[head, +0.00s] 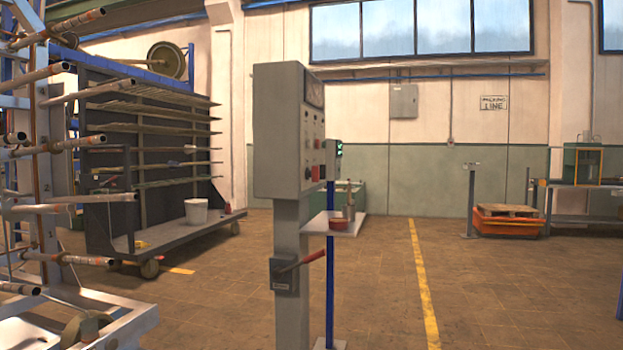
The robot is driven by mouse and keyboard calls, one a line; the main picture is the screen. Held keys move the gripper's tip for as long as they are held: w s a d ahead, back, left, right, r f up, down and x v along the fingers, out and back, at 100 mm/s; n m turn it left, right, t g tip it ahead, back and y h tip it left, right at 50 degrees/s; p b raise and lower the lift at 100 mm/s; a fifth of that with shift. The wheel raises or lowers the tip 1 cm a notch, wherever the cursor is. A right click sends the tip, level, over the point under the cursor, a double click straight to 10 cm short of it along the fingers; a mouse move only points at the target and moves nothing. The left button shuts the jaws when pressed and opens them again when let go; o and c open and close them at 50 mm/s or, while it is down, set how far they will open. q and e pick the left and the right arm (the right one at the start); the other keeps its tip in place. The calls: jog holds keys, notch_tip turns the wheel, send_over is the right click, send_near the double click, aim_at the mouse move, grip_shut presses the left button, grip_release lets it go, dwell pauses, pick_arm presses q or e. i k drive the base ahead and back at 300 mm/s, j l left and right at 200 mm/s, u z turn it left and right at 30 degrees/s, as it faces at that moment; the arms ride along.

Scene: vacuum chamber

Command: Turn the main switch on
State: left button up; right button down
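A grey control cabinet (278,130) stands on a grey post in the middle of the head view. Its panel with buttons and knobs (312,145) faces right and shows at a steep angle. Lower on the post is a dark switch box (285,276) with a red lever handle (302,260). The handle points to the right and slightly up. I take this box for the main switch, but its label is too small to read. Neither of my grippers is in view.
A metal rack with pipes (45,150) stands close on the left. Behind it is a wheeled shelf cart (150,238) with a white bucket (196,211). A blue post (329,270) with a small shelf stands just behind the cabinet.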

aim_at(314, 174)
jog(key=i+l+z, duration=0.1)
jog(key=i+l, duration=0.4)
jog(key=l, duration=0.15)
jog(key=i+l+z, duration=0.1)
jog(key=i+l, duration=0.45)
